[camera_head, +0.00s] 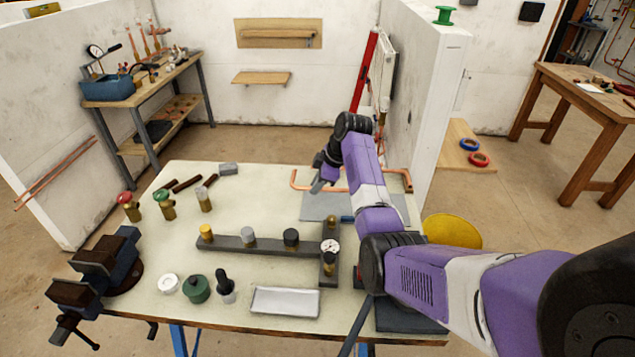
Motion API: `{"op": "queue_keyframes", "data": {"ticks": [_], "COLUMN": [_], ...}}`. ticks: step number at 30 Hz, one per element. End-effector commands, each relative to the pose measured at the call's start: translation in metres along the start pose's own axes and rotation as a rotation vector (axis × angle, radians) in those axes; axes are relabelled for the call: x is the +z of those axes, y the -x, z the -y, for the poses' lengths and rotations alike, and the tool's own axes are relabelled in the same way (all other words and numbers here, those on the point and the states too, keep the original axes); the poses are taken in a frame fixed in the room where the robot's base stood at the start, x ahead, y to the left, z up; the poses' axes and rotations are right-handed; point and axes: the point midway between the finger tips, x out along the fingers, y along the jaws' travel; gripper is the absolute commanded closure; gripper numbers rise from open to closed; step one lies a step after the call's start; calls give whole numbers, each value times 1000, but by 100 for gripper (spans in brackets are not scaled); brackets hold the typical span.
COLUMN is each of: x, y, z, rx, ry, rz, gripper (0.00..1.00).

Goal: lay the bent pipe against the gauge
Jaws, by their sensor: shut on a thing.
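The bent copper pipe (298,184) is at the far side of the pale worktable, above a grey mat. It runs left and right behind my arm, with a bend at each visible end; its middle is hidden. My gripper (318,186) points down at the pipe's left part and is shut on it. I cannot tell whether the pipe touches the table. A dark grey L-shaped bar (268,243) with several brass, silver and black pegs lies nearer, apart from the pipe. A round white dial gauge (331,246) stands on its right arm.
Valves (165,207) and short dark rods stand or lie at the table's left. A vise (108,265) sits at the left edge. A white tray (285,301), a green pot (196,290) and small items line the front. A white wall (428,90) rises behind right.

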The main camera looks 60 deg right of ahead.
Motion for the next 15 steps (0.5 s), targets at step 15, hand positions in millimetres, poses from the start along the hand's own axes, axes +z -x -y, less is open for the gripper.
{"op": "queue_keyframes", "data": {"ticks": [15], "x": [15], "y": [-37], "z": [8], "rx": [1], "ry": [0], "rz": [0], "gripper": [100]}}
